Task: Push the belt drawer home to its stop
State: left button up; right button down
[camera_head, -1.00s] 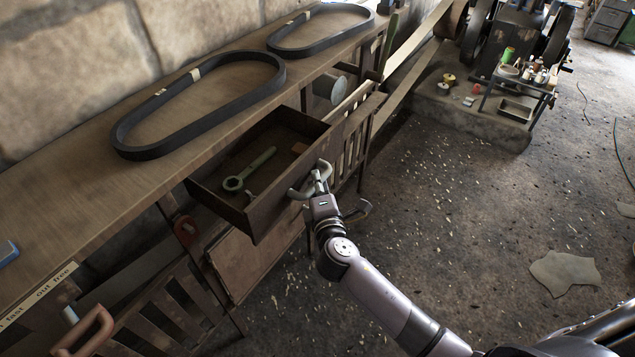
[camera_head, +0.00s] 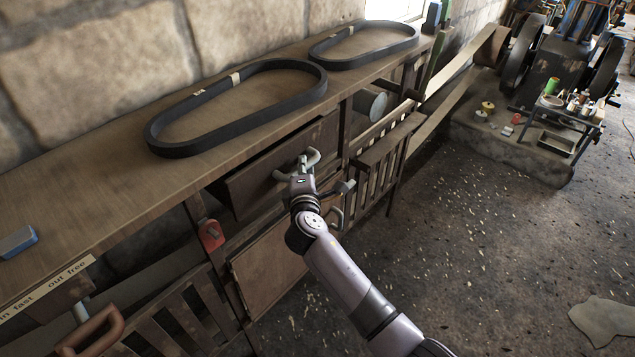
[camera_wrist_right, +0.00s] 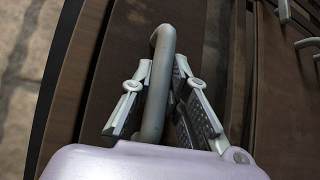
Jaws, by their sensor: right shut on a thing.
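The belt drawer (camera_head: 262,168) is a brown wooden drawer under the bench top. Its inside no longer shows, and its front is close to the bench frame; I cannot tell if it touches its stop. A dark gap shows at its left end. My right gripper (camera_head: 303,174) is shut on the drawer handle (camera_head: 312,158), a pale grey bar. In the right wrist view the handle (camera_wrist_right: 158,85) runs between the fingers of the right gripper (camera_wrist_right: 163,68). My left gripper is not in view.
Two black belts (camera_head: 180,149) (camera_head: 350,62) lie on the bench top (camera_head: 70,185). A red padlock-like part (camera_head: 211,235) hangs left of the drawer. Open floor lies right.

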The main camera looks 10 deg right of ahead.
jog(key=shift+w+a+r, duration=0.15)
jog(key=shift+w+a, duration=0.4)
jog(key=c, duration=1.5)
grip_release()
jog(key=shift+w+a, duration=0.1)
jog(key=shift+w, duration=0.1)
jog(key=shift+c, duration=0.2)
jog(key=shift+s, duration=0.2)
jog(key=shift+s, duration=0.35)
jog(key=s+a+r, duration=0.1)
jog(key=s, duration=1)
jog(key=shift+a+r, duration=0.2)
